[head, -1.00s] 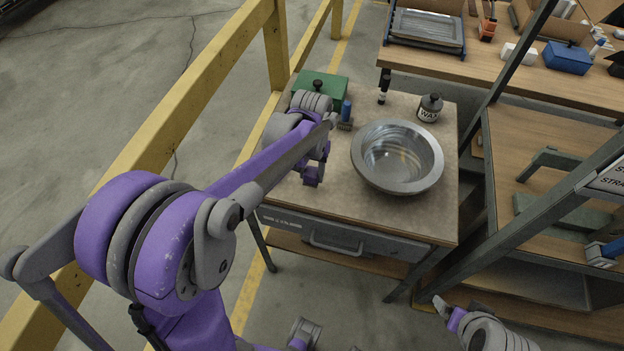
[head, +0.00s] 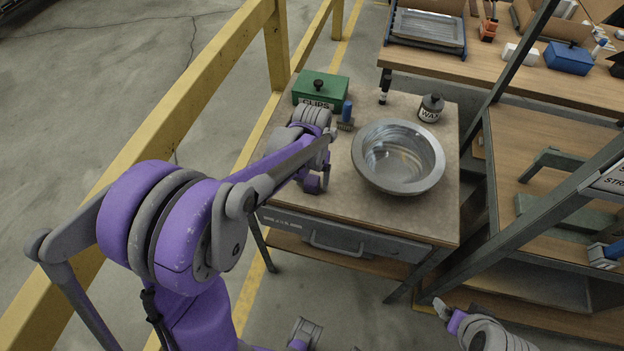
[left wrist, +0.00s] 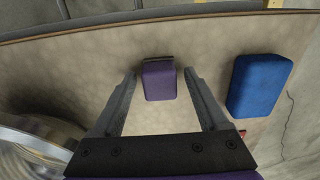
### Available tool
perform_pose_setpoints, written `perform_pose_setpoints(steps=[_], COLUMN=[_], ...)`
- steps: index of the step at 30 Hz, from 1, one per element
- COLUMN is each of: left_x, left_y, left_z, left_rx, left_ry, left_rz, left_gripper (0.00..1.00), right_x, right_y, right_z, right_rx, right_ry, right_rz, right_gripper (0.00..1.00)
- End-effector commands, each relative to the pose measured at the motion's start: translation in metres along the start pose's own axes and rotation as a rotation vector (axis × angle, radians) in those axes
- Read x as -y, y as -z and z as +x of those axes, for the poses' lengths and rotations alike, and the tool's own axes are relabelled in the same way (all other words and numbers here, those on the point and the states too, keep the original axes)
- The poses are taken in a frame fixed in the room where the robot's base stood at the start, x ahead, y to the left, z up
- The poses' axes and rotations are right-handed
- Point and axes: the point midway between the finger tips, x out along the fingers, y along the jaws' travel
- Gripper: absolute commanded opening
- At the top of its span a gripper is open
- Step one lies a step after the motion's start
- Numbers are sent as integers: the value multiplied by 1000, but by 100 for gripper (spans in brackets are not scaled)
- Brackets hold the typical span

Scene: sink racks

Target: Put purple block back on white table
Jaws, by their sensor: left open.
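The purple block (left wrist: 158,82) rests on the pale tabletop (left wrist: 110,52) in the left wrist view. It lies between and beyond the tips of my left gripper (left wrist: 158,76), which is open and does not hold it. The same tabletop shows in the head view (head: 400,215). There my left gripper (head: 313,184) is low over its left part, and I cannot tell the block from the purple gripper parts. My right gripper (head: 443,306) is at the lower right, away from the table; its jaws are too small to read.
A blue block (left wrist: 260,85) lies right of the purple block. A metal bowl (head: 397,157) is right of my left gripper. A green clips box (head: 320,90), a blue-handled brush (head: 347,112) and a wax jar (head: 430,108) stand farther back. A yellow rail (head: 180,115) runs left.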

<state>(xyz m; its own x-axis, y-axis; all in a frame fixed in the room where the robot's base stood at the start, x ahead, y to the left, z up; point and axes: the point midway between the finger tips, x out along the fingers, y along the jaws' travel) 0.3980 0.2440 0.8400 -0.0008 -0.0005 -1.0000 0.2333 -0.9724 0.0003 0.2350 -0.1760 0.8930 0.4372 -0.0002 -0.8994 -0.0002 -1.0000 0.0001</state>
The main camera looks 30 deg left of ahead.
Motion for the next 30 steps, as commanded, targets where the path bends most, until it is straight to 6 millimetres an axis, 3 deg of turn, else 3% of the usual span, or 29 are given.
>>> perform_pose_setpoints(steps=[8,21,27,30], left_x=[0,0,0,-3], left_y=[0,0,-1,-11], left_z=[-13,-102,-121,-125], left_rx=[-1,-1,-2,-22], left_ry=[0,0,0,-2], left_rz=[0,-1,1,13], left_gripper=[77,77,77,77], right_x=[0,0,0,0], right_y=[3,10,10,11], right_z=[-4,-12,-13,-13], right_rx=[-2,-7,-7,-7], right_ry=[0,0,0,0], right_rz=[0,0,0,0], right_gripper=[87,87,87,87])
